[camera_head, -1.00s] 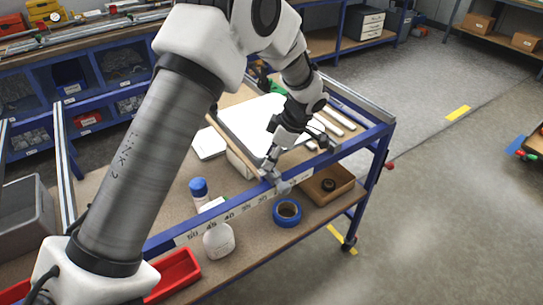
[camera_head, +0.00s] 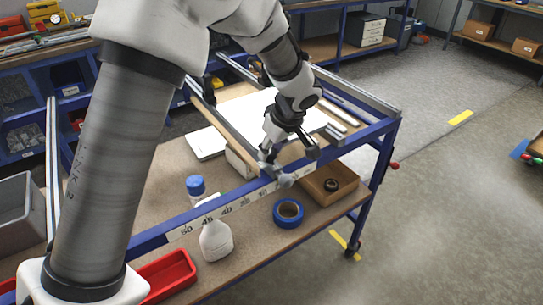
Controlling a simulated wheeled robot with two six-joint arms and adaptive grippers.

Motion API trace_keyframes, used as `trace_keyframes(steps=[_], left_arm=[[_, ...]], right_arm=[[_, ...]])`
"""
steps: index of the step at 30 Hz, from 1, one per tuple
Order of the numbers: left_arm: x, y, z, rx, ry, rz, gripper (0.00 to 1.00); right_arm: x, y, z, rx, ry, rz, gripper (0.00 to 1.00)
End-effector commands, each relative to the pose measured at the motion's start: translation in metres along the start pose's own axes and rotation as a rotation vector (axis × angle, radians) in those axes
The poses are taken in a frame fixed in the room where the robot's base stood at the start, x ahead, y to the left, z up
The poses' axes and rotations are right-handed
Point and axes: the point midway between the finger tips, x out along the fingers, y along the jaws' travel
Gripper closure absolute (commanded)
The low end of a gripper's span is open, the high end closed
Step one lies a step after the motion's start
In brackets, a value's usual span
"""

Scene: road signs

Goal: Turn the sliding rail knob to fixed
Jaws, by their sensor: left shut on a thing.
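A blue-framed work table carries a long tan sliding rail (camera_head: 225,130) that runs from the back to the front scale bar (camera_head: 250,192). A small grey knob (camera_head: 285,180) sits at the front end of this rail, above the numbered scale. My left gripper (camera_head: 269,160) comes down from above at that end and is shut on the knob. Its fingers partly hide the knob, so I cannot read which way it is set. My right gripper is out of view.
A white sheet (camera_head: 245,115) lies behind the rail. The floor at right is open.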

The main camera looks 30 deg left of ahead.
Motion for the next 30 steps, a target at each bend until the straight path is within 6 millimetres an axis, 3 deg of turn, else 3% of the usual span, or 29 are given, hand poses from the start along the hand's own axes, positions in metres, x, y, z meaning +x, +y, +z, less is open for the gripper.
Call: trace_keyframes(steps=[1,12,30], left_arm=[[0.008,-0.003,0.004,0.038,-0.005,0.010,0.97],[0.006,-0.005,0.003,0.361,-0.007,0.145,0.97],[0.004,-0.007,0.000,0.775,-0.007,0.317,0.97]], right_arm=[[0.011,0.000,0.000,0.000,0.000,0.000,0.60],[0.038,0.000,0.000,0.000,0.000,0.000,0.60],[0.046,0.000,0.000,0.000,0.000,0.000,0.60]])
